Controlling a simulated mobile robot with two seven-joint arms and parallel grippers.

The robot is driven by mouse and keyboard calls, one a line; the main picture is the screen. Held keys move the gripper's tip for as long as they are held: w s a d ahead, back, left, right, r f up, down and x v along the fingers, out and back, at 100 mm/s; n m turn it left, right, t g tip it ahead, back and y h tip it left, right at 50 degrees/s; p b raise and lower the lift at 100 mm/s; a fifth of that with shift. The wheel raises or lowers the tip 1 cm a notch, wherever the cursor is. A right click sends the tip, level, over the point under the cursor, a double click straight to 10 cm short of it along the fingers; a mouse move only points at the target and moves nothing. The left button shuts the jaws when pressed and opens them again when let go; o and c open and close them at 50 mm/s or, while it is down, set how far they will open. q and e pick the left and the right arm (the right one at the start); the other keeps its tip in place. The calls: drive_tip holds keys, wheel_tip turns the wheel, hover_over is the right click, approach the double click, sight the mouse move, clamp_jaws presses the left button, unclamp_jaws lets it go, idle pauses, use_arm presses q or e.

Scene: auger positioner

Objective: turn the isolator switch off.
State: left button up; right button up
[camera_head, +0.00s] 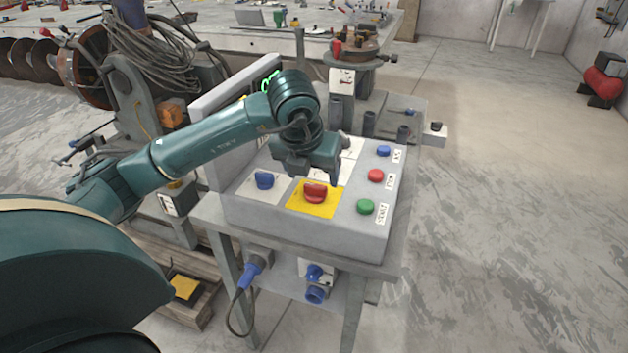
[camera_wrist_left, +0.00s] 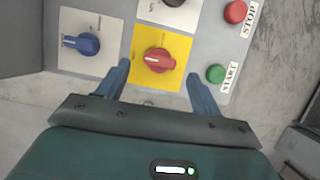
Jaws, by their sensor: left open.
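The isolator switch is a red rotary knob (camera_head: 315,192) on a yellow square plate (camera_head: 328,208) on the sloped grey control box (camera_head: 300,230). The red knob also shows in the left wrist view (camera_wrist_left: 158,61), its grip bar lying roughly sideways across the picture. My left gripper (camera_head: 308,178) is over the box, just behind and above the red knob in the head view. In the wrist view its two blue-grey fingers (camera_wrist_left: 160,85) are open and empty, one on each side below the knob; I see no contact with it. My right gripper is not in view.
A blue rotary knob (camera_head: 264,180) on a white plate sits left of the red one. Blue, red (camera_head: 376,175) and green (camera_head: 365,206) push buttons line the box's right side. A screen (camera_head: 270,80) stands behind my arm. Open floor lies to the right.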

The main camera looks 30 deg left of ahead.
use_arm(q)
drive_tip(key=a+v, duration=0.1)
drive_tip(key=v, duration=0.8)
drive_tip(key=shift+d, duration=0.5)
